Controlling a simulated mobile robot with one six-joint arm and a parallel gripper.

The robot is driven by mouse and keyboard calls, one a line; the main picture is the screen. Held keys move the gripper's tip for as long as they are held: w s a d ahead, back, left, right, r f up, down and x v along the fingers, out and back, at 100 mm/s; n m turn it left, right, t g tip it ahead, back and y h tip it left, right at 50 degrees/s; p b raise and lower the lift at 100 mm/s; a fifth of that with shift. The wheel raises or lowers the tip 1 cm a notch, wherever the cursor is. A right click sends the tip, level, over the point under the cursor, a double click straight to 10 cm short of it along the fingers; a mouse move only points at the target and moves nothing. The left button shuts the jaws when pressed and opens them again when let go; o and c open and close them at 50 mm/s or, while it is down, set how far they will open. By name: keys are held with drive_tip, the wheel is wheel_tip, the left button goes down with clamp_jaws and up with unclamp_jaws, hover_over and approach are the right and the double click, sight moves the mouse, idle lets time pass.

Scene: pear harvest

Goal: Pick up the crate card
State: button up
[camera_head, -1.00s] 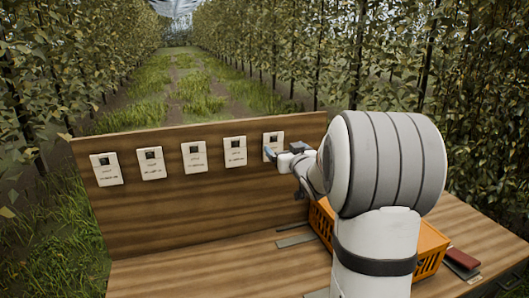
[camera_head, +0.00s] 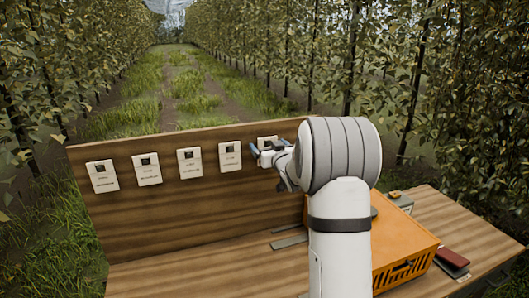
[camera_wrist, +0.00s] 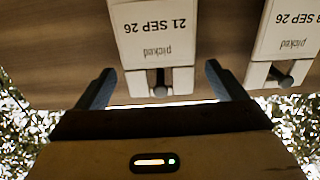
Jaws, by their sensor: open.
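Several white cards hang in a row on the wooden board, four in plain sight, such as the leftmost card (camera_head: 103,177) and the fourth card (camera_head: 230,157). The rightmost card (camera_head: 268,141) is partly hidden behind my gripper (camera_head: 266,153). In the wrist view, which is upside down, a card reading "21 SEP 26 picked" (camera_wrist: 155,30) hangs by its narrower top on a dark peg (camera_wrist: 160,83). My gripper (camera_wrist: 159,70) is open, with one dark finger on each side of that top. Whether the fingers touch the card I cannot tell.
A neighbouring card (camera_wrist: 287,35) hangs close by on its own peg. On the wooden table (camera_head: 200,275) stand an orange crate (camera_head: 405,245), partly behind my arm, and a dark red item (camera_head: 453,257). The table's left part is clear. Trees line both sides.

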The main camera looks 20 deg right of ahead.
drive_tip(key=shift+c, duration=0.3)
drive_tip(key=c, duration=1)
